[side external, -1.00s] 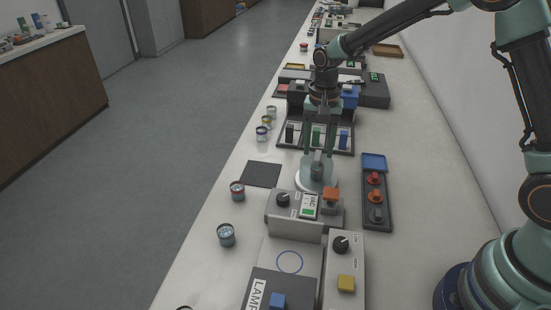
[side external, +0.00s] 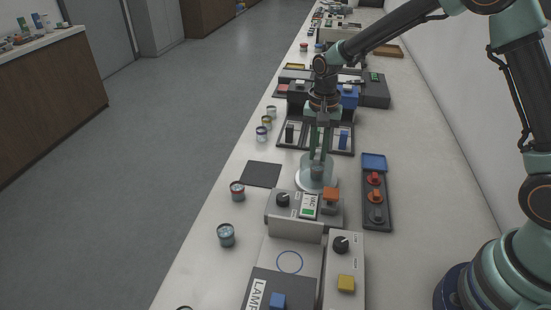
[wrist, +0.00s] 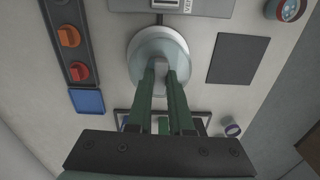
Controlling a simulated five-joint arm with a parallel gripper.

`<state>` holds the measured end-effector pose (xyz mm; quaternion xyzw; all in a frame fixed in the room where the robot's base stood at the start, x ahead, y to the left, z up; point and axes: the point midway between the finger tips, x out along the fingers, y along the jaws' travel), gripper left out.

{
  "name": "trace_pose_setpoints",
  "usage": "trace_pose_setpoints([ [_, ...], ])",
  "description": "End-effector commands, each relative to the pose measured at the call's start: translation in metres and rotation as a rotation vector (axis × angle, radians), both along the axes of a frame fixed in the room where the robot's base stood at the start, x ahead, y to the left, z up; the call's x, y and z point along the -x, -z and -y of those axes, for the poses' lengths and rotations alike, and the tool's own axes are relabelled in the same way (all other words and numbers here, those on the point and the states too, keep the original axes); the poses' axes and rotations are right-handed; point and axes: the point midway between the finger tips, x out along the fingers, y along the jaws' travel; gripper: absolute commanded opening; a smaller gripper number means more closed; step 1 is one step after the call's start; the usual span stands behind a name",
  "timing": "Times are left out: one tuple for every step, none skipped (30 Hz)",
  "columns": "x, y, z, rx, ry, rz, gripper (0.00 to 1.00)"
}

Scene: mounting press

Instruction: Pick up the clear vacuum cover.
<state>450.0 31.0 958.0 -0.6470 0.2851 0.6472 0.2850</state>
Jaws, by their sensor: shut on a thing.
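The clear vacuum cover (side external: 305,178) is a pale, see-through dome on a round white base behind the grey control box. It also shows in the wrist view (wrist: 142,58), below my fingers, with a grey knob on top. My gripper (side external: 317,164) points straight down over it and is shut on the cover's knob. In the wrist view, the fingertips of my gripper (wrist: 160,80) press on the two sides of the knob. The cover appears still seated on its base.
The grey control box (side external: 275,212) with a knob and orange button stands in front. A dark tray (side external: 376,220) with red and orange knobs is to the right. A dark square mat (side external: 261,174) lies to the left. Several small jars line the left bench edge.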

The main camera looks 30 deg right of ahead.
Motion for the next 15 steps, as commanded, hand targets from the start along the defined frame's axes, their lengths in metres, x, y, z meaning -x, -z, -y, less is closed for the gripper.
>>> trace_pose_setpoints([
  [-0.001,-0.004,0.000,0.000,0.000,0.003,0.00],
  [-0.001,-0.006,0.000,0.000,0.000,0.003,0.00],
  [-0.001,-0.010,0.000,-0.001,0.000,0.004,0.00],
  [-0.001,-0.013,0.000,0.000,0.000,0.004,0.00],
  [-0.001,-0.017,0.000,0.000,0.000,0.004,0.00],
  [-0.001,-0.023,0.000,0.000,0.000,0.006,0.00],
  [-0.001,-0.028,0.000,0.000,0.000,0.006,0.00],
  [-0.001,-0.034,0.000,0.000,0.000,0.006,0.00],
  [-0.002,-0.043,0.000,0.000,0.000,0.006,0.00],
  [-0.002,-0.050,0.000,0.000,0.000,0.008,0.00],
  [-0.002,-0.058,0.000,-0.001,0.000,0.009,0.00],
  [-0.002,-0.069,0.000,0.000,0.000,0.008,0.00],
  [-0.002,-0.077,0.000,0.000,0.000,0.009,0.00],
  [-0.002,-0.086,0.000,-0.001,0.000,0.010,0.00],
  [-0.002,-0.097,0.000,-0.001,0.000,0.010,0.00],
])
